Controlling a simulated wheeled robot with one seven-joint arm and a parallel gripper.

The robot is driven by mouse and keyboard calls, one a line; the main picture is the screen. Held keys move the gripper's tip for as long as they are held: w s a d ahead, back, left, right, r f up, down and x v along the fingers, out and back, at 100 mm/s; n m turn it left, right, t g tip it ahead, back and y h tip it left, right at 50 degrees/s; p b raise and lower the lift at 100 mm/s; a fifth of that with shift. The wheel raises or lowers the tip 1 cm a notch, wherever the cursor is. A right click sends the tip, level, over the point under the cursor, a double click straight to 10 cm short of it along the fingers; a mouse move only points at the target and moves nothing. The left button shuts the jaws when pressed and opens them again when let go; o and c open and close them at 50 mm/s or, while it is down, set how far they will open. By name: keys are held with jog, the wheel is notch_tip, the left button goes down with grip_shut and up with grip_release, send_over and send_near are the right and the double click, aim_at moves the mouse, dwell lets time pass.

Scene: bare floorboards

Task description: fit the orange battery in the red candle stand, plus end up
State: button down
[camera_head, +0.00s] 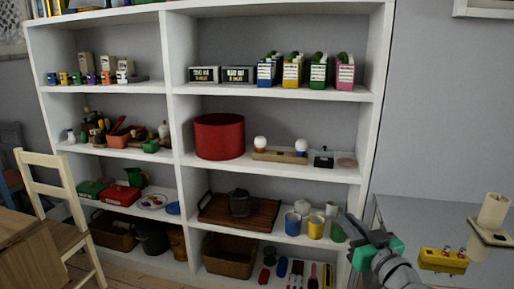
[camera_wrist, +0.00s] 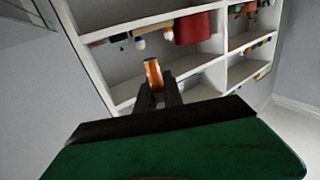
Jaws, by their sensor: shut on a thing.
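My gripper (camera_head: 354,236) reaches in front of the shelf's lower right side in the head view. In the wrist view my gripper (camera_wrist: 158,95) is shut on the orange battery (camera_wrist: 153,74), which sticks out past the dark fingertips. I cannot make out the battery in the head view. I cannot pick out a red candle stand for sure in either view.
A white shelf unit (camera_head: 172,128) holds many things, among them a large red drum (camera_head: 219,136) and yellow cups (camera_head: 316,227). A grey table (camera_head: 425,212) at right bears a yellow block (camera_head: 443,261) and a cream cylinder (camera_head: 493,211). A wooden chair (camera_head: 49,188) stands left.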

jog(key=s+a+f+n+y, duration=0.1)
jog(key=s+a+f, duration=0.2)
jog(key=a, duration=0.8)
jog(key=w+r+p, duration=0.3)
jog(key=r+p, duration=0.4)
jog(key=p, duration=1.2)
jog(key=shift+d+g, duration=0.3)
jog(key=shift+d, duration=0.1)
